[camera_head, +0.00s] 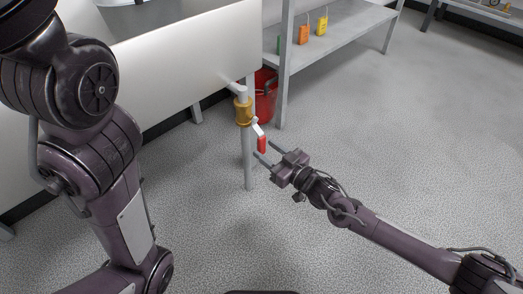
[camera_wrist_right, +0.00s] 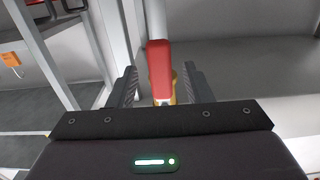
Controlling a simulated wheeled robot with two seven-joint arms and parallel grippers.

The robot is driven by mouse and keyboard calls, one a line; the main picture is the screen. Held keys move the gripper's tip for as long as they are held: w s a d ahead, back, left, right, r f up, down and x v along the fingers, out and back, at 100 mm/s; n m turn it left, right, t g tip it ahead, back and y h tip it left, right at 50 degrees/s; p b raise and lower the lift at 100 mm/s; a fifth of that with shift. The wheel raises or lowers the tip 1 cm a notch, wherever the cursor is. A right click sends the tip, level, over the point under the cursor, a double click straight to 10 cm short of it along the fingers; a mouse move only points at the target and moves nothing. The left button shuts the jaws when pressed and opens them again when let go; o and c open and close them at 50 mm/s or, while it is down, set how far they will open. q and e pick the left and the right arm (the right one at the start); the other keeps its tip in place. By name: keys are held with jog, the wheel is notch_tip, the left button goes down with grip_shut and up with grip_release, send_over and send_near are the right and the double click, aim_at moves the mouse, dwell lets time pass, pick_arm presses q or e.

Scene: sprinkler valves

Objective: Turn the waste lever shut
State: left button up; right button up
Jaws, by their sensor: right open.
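The waste lever (camera_head: 262,144) has a red grip and a pale metal arm. It hangs down at a slant from a brass valve (camera_head: 243,111) on a grey pipe at the corner of the white sink unit. My right gripper (camera_head: 265,157) is open, its fingertips close to the red grip. In the right wrist view the red lever grip (camera_wrist_right: 160,68) shows between the two open fingers (camera_wrist_right: 159,86), with brass partly visible behind it. I cannot tell whether the fingers touch the grip. My left arm is at the left of the head view; its gripper is out of view.
A red bucket (camera_head: 266,92) stands behind the valve. A metal shelf (camera_head: 340,45) holds green, orange and yellow tagged items. The floor (camera_head: 420,130) to the right is clear.

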aim_at(263, 148)
jog(key=shift+b+x, duration=0.55)
jog(key=shift+x, duration=1)
grip_shut()
